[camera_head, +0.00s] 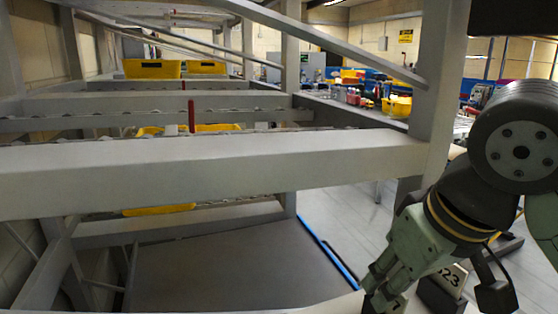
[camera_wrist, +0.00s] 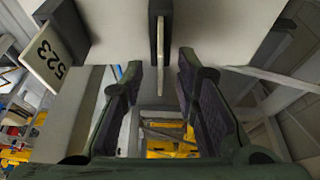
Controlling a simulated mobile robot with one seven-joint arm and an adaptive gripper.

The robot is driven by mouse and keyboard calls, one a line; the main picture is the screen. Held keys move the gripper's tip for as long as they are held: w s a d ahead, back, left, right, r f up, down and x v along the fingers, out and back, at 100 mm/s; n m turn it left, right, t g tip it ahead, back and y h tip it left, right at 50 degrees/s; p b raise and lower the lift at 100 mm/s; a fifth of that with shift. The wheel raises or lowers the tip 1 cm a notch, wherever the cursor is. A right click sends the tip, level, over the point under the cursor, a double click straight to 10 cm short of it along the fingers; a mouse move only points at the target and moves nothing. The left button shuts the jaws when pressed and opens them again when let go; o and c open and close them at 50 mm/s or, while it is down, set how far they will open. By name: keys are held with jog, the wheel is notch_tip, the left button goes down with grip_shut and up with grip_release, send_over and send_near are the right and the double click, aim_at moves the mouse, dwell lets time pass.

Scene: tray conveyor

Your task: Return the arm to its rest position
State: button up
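My gripper (camera_head: 378,288) is at the lower right of the head view, pointing down and to the left, beside a grey upright of the rack. In the wrist view, the fingers of my gripper (camera_wrist: 160,78) stand apart with a gap between them. No held object shows in that gap. A thin, pale-edged plate on a dark holder (camera_wrist: 163,35) appears beyond the gap; I cannot tell whether a finger touches it. My dark arm joint (camera_head: 515,148) fills the right edge of the head view.
A grey rack beam (camera_head: 200,172) crosses the head view. Yellow bins (camera_head: 152,69) stand on the rack behind it. A number tag (camera_head: 450,278) is close beside my gripper; it also shows in the wrist view (camera_wrist: 48,58). Open floor (camera_head: 350,225) lies right of a blue strip.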

dwell(0.4)
jog(key=shift+s+f+b, duration=0.1)
jog(key=shift+f+b, duration=0.2)
jog(key=shift+b, duration=0.05)
jog(key=v, duration=1.2)
jog(key=x, duration=1.1)
jog(key=shift+f, duration=0.2)
notch_tip(320, 180, up, 5)
jog(key=p, duration=0.3)
jog(key=shift+a+r+p, duration=0.1)
jog(key=shift+r+p, duration=0.05)
jog(key=shift+p, duration=0.25)
jog(key=shift+f+b, duration=0.5)
jog(key=shift+b, duration=0.25)
jog(key=shift+w+r, duration=0.1)
jog(key=shift+w, duration=0.2)
